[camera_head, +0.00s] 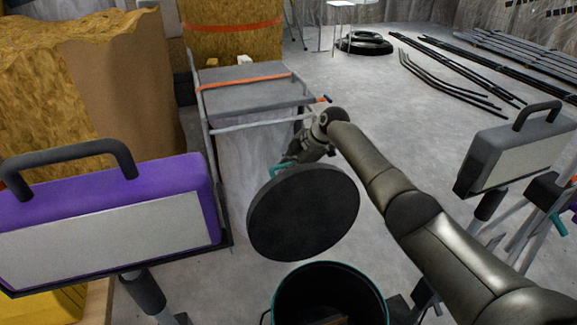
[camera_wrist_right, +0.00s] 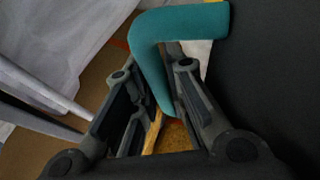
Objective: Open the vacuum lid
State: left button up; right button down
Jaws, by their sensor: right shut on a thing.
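The vacuum lid (camera_head: 304,212) is a round dark disc, tilted up with its flat face toward the head camera. It is raised and apart from the round black vacuum drum (camera_head: 330,290), whose open mouth with a teal rim shows at the bottom. My right gripper (camera_head: 288,166) is behind the lid, partly hidden by it. In the right wrist view its fingers (camera_wrist_right: 153,76) are shut around the lid's teal handle (camera_wrist_right: 185,22). Something brownish lies inside the drum. My left gripper is not in the head view.
A grey cart (camera_head: 250,85) with an orange strap stands behind the lid. A purple work light (camera_head: 110,215) is at the left and a grey one (camera_head: 515,150) at the right, on stands. Long dark bars (camera_head: 480,65) lie on the far floor. Open floor lies beyond the arm.

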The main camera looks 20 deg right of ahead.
jog(key=c, duration=1.7)
grip_release()
jog(key=v, duration=1.2)
jog(key=shift+r, duration=0.1)
